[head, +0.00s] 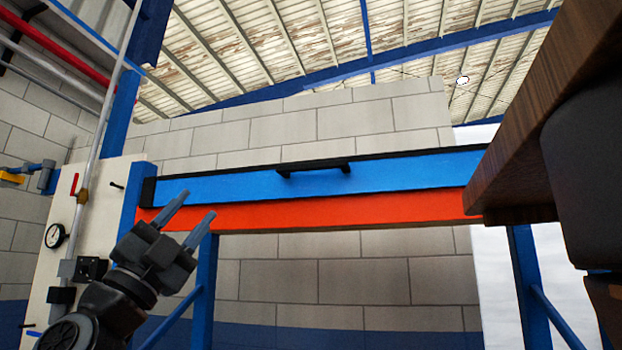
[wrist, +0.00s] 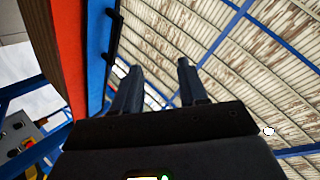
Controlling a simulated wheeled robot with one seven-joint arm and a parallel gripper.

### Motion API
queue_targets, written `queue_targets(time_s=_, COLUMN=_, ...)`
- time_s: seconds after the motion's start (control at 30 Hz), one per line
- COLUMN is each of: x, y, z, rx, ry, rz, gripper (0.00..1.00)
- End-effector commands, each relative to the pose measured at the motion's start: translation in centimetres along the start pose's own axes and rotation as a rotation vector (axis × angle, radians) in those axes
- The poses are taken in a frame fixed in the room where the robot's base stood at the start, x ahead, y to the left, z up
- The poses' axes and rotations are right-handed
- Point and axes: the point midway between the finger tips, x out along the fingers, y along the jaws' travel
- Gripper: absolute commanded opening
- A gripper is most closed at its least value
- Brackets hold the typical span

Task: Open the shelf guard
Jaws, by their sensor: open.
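The shelf guard (head: 410,173) is a long blue panel with a black top edge, lying along the front of the shelf above an orange beam. A black bar handle (head: 314,168) sits at its upper middle. My gripper (head: 198,212) is open and empty, in front of the left end of the guard and apart from the handle. In the wrist view my gripper (wrist: 158,85) points upward, with the blue guard (wrist: 98,50) to its left. The dark handle (wrist: 113,40) shows at the guard's edge there, left of the fingers.
The orange beam (head: 340,213) runs under the guard on blue posts (head: 205,290). A wooden board (head: 530,110) with a dark body below it blocks the right side. A pale panel with a gauge (head: 54,236) and pipes stands at left.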

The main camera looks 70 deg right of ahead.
Motion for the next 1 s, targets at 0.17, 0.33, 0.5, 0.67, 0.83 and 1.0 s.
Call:
queue_targets(time_s=0.17, x=5.8, y=0.4, z=-1.1, rx=0.045, ry=0.041, rz=0.213, gripper=0.43)
queue_targets(time_s=0.33, x=10.4, y=1.6, z=-2.1, rx=0.088, ry=0.05, rz=0.414, gripper=0.43)
queue_targets(time_s=0.5, x=14.5, y=3.2, z=-3.0, rx=0.14, ry=0.032, rz=0.614, gripper=0.43)
queue_targets(time_s=0.67, x=17.5, y=4.9, z=-3.6, rx=0.195, ry=-0.007, rz=0.786, gripper=0.43)
queue_targets(time_s=0.83, x=19.4, y=6.2, z=-3.9, rx=0.243, ry=-0.049, rz=0.913, gripper=0.43)
queue_targets(time_s=1.0, x=20.2, y=6.8, z=-3.9, rx=0.264, ry=-0.072, rz=0.967, gripper=0.43)
